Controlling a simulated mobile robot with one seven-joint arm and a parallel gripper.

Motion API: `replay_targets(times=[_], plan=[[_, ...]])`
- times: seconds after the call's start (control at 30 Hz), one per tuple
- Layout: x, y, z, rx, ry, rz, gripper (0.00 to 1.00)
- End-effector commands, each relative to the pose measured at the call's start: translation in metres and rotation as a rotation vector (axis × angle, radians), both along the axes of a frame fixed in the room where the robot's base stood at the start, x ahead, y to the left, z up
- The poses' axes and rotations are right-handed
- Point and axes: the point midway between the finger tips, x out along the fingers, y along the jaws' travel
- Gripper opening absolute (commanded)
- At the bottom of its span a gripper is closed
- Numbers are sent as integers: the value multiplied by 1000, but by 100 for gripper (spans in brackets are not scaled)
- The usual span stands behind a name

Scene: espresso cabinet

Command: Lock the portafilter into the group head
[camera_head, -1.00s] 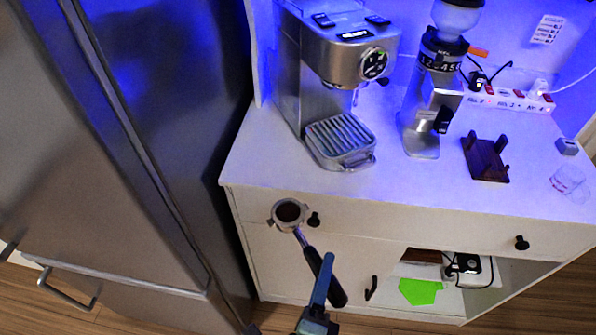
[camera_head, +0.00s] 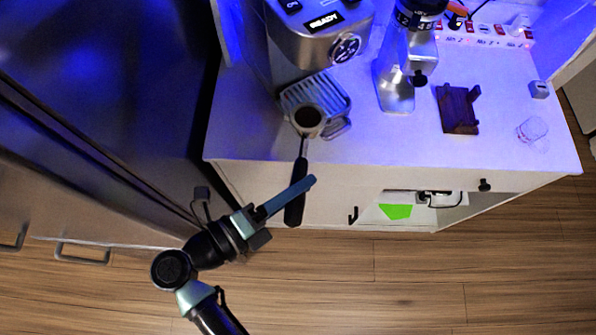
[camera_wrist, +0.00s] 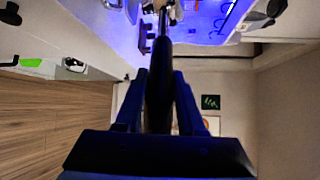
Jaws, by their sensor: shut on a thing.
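The portafilter (camera_head: 308,117) has a metal basket with dark coffee in it and a black handle (camera_head: 295,195). My gripper (camera_head: 298,190) is shut on that handle, which also shows between the fingers in the wrist view (camera_wrist: 158,90). In the head view the basket appears over the front of the drip tray (camera_head: 330,92); its height above the tray is hard to tell. The espresso machine (camera_head: 318,35) stands behind, its display reading READY. The group head is hidden under the machine's front in the head view.
A grinder (camera_head: 397,85) stands right of the machine. A dark wooden stand (camera_head: 458,110) and a small glass (camera_head: 532,130) are further right on the white cabinet top (camera_head: 500,140). A tall fridge (camera_head: 100,80) is close on the left.

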Motion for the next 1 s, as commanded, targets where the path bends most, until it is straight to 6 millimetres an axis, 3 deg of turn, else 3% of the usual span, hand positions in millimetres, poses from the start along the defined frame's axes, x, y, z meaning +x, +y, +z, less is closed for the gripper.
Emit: replay_targets(times=[0.3,1.0], plan=[[0,1,1,3,-10,-1,0],[67,-6,1,4,-12,-1,0]])
